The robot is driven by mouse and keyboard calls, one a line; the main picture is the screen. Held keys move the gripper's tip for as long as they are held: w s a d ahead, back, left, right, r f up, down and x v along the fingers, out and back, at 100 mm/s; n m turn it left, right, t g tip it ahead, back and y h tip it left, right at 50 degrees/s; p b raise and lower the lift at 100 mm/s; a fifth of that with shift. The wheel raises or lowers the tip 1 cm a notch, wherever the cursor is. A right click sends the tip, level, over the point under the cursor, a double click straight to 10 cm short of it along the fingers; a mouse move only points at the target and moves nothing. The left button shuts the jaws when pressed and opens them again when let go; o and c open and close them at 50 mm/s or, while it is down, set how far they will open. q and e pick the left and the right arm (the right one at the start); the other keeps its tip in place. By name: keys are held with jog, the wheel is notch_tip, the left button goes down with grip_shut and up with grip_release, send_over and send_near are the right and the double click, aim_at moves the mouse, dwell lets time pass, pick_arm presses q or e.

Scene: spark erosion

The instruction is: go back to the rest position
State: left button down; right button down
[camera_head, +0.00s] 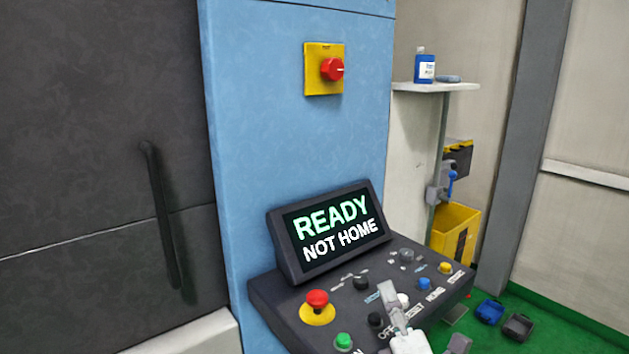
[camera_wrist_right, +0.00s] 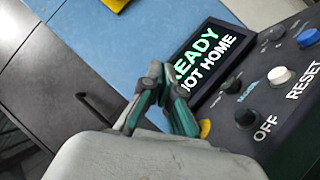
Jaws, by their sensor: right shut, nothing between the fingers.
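My right gripper (camera_head: 393,298) is in front of the control panel (camera_head: 266,293) at the lower middle of the head view. Its fingers are shut and empty, and they cover part of the panel near the OFF and RESET labels. In the right wrist view the closed fingers (camera_wrist_right: 161,78) appear in front of the display (camera_wrist_right: 212,62). I cannot tell whether they touch the panel. The display (camera_head: 333,232) reads "READY NOT HOME" in the head view. My left gripper is not in view.
The panel carries a red emergency button (camera_head: 317,299), a green button (camera_head: 343,341) and several other knobs. Blue and black bins (camera_head: 518,326) sit on the green floor at right.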

jog(key=s+d+f+m+g+h, duration=0.3)
jog(key=s+d+f+m+g, duration=0.1)
jog(key=f+m, duration=0.4)
jog(key=s+d+f+m+g+h, duration=0.45)
jog(key=f+m, duration=0.25)
jog(key=f, duration=0.2)
jog(key=s+f+m+g+y, duration=0.2)
jog(key=s+f+m+g, duration=0.3)
jog(key=s, duration=0.5)
jog(key=s+f+m+g+y, duration=0.1)
jog(key=s+f+m+g, duration=0.2)
jog(key=s+f+g, duration=0.5)
notch_tip(320, 180, down, 25)
jog(key=s+t+b, duration=0.1)
jog(key=s+t, duration=0.1)
jog(key=s, duration=0.1)
jog(key=s+d+f+g, duration=0.1)
jog(key=s+d+f, duration=0.1)
jog(key=s+f, duration=1.5)
jog(key=shift+d+f+n+b, duration=0.15)
jog(key=shift+f+n+b, duration=0.25)
jog(key=shift+f, duration=0.35)
